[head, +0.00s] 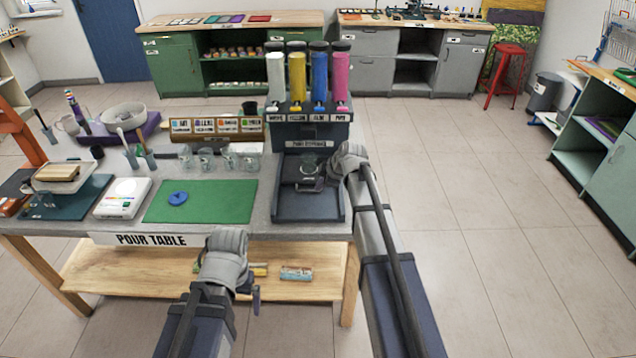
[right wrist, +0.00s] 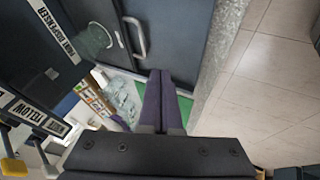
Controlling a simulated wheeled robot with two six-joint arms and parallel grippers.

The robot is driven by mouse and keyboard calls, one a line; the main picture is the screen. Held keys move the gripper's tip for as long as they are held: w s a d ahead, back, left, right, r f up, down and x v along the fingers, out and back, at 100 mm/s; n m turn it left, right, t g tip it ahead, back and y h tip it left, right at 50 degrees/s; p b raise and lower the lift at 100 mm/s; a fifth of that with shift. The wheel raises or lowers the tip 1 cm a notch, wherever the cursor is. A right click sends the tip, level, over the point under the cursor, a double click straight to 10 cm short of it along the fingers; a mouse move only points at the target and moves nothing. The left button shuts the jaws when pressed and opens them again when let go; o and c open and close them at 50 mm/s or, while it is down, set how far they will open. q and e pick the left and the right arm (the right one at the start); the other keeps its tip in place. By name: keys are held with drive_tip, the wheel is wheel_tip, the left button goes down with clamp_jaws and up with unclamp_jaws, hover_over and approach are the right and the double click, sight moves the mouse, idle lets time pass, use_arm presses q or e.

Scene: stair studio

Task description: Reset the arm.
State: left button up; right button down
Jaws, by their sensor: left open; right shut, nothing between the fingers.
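My right arm reaches to the paint dispenser (head: 311,140) on the pour table (head: 265,180). Its gripper (head: 314,185) is low over the dispenser's dark tray (head: 308,210), near a clear cup (head: 309,169). In the right wrist view the right gripper (right wrist: 160,85) is shut, with its two dark fingers together and nothing between them. The cup (right wrist: 97,38) is apart from the fingers, to their upper left. My left gripper (head: 255,293) is open in front of the table's front edge, at lower-shelf height, mostly hidden by its own wrist.
A green mat (head: 220,205) with a blue disc (head: 178,198) lies left of the dispenser. Several clear cups (head: 228,160) stand behind the mat, and a white scale (head: 123,197) is left of it. The floor (head: 480,230) at right is clear.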

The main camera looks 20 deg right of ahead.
idle(0.3)
drive_tip(key=s+a+f+m+g, duration=0.3)
drive_tip(key=s+a+m+g, duration=0.15)
drive_tip(key=s+a, duration=1.1)
drive_tip(key=s+a+m+g+h, duration=0.2)
drive_tip(key=s+m+h, duration=0.2)
drive_tip(key=s, duration=1.2)
drive_tip(key=shift+f+m, duration=0.3)
drive_tip(key=shift+m, duration=0.55)
